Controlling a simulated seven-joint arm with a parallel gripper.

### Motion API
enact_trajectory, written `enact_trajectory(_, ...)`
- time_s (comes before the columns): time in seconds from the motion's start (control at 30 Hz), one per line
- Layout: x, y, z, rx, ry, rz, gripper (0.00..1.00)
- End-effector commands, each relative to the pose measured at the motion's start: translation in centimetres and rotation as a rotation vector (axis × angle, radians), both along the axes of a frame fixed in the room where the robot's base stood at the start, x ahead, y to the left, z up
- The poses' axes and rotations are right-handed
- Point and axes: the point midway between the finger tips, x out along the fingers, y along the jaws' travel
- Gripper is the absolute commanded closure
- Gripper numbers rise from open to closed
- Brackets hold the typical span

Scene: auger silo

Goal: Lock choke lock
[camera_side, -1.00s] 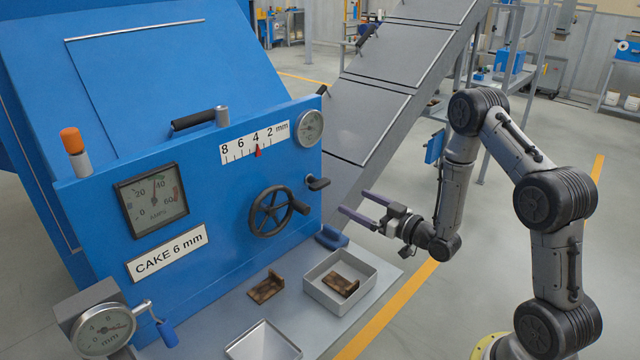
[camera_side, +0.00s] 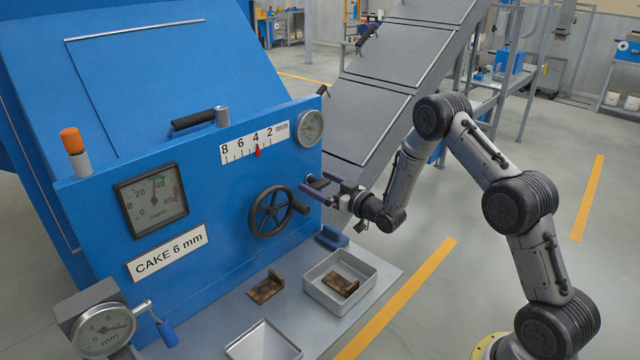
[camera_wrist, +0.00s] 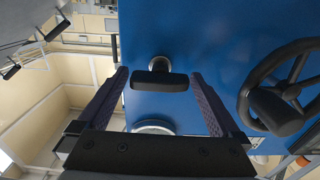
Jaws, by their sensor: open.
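The lock lever, a short black handle (camera_wrist: 160,82) on a round metal stub, sticks out of the blue panel to the right of the handwheel (camera_side: 271,212). In the wrist view it lies crosswise between my two finger ends, with a gap on each side. My gripper (camera_side: 309,187) is open around the lever and not closed on it. In the side view my fingers partly hide the lever. The handwheel with its dark knob also shows at the right of the wrist view (camera_wrist: 282,100). The red pointer (camera_side: 258,152) stands near 4 on the mm scale.
A grey tray (camera_side: 313,291) with a brown piece stands on the ledge below, with another brown piece (camera_side: 267,288) beside it. A blue block (camera_side: 331,238) sits under the lever. The handwheel is close beside my gripper. A grey chute (camera_side: 365,115) rises behind.

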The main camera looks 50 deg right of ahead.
Motion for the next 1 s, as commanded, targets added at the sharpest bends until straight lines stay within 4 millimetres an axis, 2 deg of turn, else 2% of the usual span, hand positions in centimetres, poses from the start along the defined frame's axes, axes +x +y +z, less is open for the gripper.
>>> enact_trajectory(0.23,0.04,0.00,-0.01,0.000,0.000,0.000,0.02)
enact_trajectory(0.63,0.01,0.00,-0.02,0.000,0.001,0.000,0.74)
enact_trajectory(1.0,-0.02,-0.02,-0.05,0.059,0.001,0.000,0.76)
